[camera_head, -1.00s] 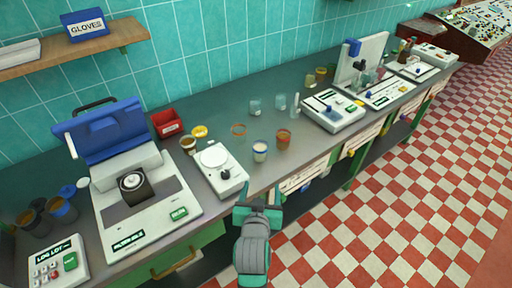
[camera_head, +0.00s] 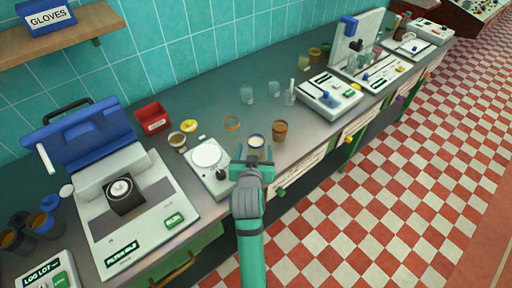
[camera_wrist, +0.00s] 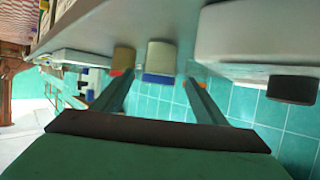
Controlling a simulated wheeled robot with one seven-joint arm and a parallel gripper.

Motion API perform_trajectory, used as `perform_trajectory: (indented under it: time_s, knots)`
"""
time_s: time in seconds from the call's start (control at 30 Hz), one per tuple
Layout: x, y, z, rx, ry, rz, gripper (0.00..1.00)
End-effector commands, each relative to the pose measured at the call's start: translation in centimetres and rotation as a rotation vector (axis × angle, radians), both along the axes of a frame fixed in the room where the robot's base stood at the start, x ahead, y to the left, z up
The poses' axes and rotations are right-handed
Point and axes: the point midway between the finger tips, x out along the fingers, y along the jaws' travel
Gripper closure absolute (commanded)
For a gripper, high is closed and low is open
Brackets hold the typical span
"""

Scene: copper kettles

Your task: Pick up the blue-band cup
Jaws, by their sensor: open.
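The blue-band cup (camera_head: 257,143) stands upright on the counter near its front edge. It is small and pale, and my gripper hides its lower part in the head view. In the wrist view, which is upside down, the cup (camera_wrist: 161,58) shows a white body and a blue band (camera_wrist: 158,78). My gripper (camera_head: 252,155) is open and just in front of the cup. In the wrist view my fingers (camera_wrist: 153,80) lie on either side of the cup's line, apart from each other. Whether the cup is between the tips I cannot tell.
A brown-orange cup (camera_head: 280,131) stands close to the right. A white scale (camera_head: 210,170) stands close to the left. The counter's back middle (camera_head: 215,95) has free room.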

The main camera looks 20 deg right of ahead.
Motion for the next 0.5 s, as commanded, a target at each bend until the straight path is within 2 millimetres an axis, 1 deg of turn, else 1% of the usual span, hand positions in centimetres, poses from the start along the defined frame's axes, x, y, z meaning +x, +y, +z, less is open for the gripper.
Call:
perform_trajectory:
  time_s: [0.17,0.4,0.5]
  knots:
    - [1.1,-0.8,-0.5,-0.001,0.0,-0.005,0.34]
    - [3.9,-2.0,-1.6,0.0,0.0,-0.006,0.34]
    - [4.4,-2.2,-1.9,0.0,-0.001,-0.006,0.34]
